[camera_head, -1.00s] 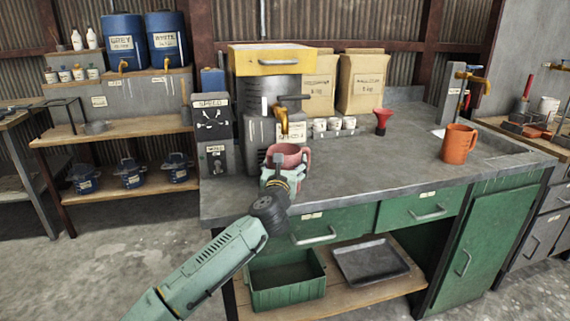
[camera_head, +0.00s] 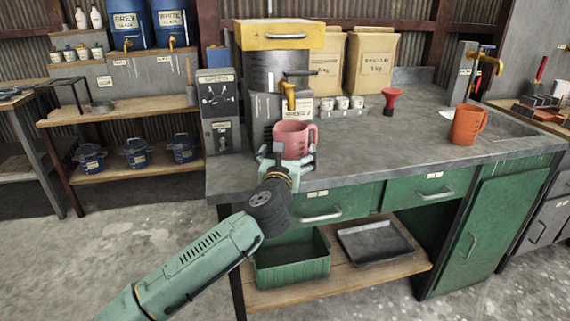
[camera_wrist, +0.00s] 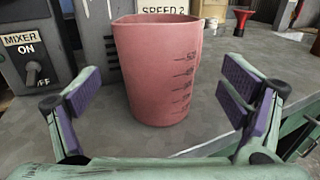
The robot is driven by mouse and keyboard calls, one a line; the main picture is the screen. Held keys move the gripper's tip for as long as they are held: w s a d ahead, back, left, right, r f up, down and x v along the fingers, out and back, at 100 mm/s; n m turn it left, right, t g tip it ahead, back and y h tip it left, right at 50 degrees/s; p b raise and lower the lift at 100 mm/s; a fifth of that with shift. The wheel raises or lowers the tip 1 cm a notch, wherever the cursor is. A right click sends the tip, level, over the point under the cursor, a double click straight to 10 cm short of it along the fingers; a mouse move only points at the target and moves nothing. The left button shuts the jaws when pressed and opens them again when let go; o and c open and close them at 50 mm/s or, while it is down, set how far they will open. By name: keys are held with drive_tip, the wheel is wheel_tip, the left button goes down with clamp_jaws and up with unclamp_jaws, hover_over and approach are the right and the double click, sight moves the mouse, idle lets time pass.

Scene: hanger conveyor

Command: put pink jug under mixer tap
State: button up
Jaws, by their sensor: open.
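The pink jug (camera_head: 293,139) stands upright on the grey worktop in front of the mixer (camera_head: 272,80), below its brass tap (camera_head: 288,96) as seen in the head view. How exactly the jug lines up with the tap in depth is hard to tell. My gripper (camera_head: 285,165) is open just in front of the jug. In the wrist view the jug (camera_wrist: 158,70) shows measuring marks, and the purple-padded fingers (camera_wrist: 160,98) are spread on either side, apart from it and nearer to me.
An orange jug (camera_head: 467,125) stands at the right of the worktop (camera_head: 390,140) near another tap (camera_head: 482,60). A red funnel (camera_head: 391,100) and small white cups (camera_head: 341,103) are right of the mixer. A switch box (camera_head: 219,108) is close on the left.

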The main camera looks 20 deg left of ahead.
drive_tip(key=shift+b+v, duration=0.3)
drive_tip(key=shift+v, duration=2.05)
